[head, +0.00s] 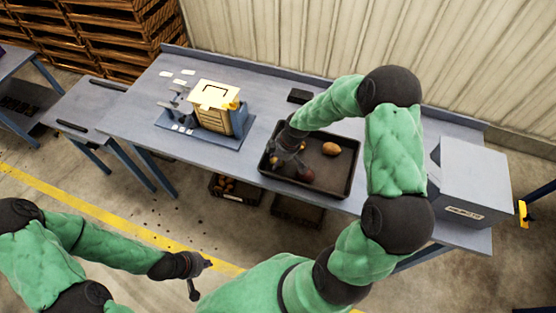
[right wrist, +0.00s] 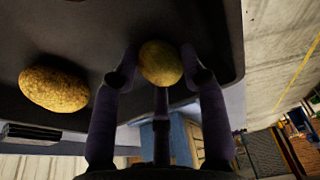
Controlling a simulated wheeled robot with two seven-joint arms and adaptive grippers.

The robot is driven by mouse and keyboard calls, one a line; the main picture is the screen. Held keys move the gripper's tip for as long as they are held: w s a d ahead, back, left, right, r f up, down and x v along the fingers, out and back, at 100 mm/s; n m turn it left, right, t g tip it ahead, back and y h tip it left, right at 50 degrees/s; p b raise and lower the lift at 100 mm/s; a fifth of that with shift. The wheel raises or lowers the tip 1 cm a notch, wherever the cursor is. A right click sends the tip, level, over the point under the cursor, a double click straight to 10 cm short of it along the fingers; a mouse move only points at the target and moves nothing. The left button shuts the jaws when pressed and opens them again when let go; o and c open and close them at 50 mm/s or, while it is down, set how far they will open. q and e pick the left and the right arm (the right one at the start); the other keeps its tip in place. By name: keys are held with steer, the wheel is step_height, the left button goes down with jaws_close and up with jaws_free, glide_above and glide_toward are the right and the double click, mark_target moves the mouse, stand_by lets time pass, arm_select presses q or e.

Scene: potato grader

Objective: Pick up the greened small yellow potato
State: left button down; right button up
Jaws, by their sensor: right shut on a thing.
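A small greenish-yellow potato (right wrist: 160,63) is between the fingers of my right gripper (right wrist: 160,75) in the right wrist view. The gripper is shut on it. In the head view my right gripper (head: 285,160) is down at the left part of the black tray (head: 335,184), and the held potato cannot be made out clearly there. The right wrist view also shows a larger speckled yellow potato (right wrist: 53,89) to the left, apart from the fingers. My left gripper (head: 202,277) is open and empty, low over the floor in front of the table.
An orange-brown potato (head: 331,149) and a reddish one (head: 307,176) lie in the tray. A cream box on a blue stand (head: 215,108) is to the left on the grey table (head: 140,115). A grey box (head: 468,182) stands at the right. Crates (head: 232,190) sit below.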

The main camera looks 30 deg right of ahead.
mark_target(276, 159)
steer(key=shift+r, duration=0.4)
step_height(276, 159, up, 2)
steer(key=shift+r+p, duration=0.2)
steer(key=shift+p, duration=0.1)
arm_select(q)
step_height(276, 159, up, 3)
steer(key=shift+p, duration=1.15)
arm_select(e)
steer(key=s+a+r, duration=0.2)
steer(key=s+r, duration=0.7)
steer(key=s, duration=0.5)
steer(key=shift+r, duration=0.25)
arm_select(q)
steer(key=shift+s, duration=0.1)
arm_select(e)
steer(key=shift+a, duration=0.1)
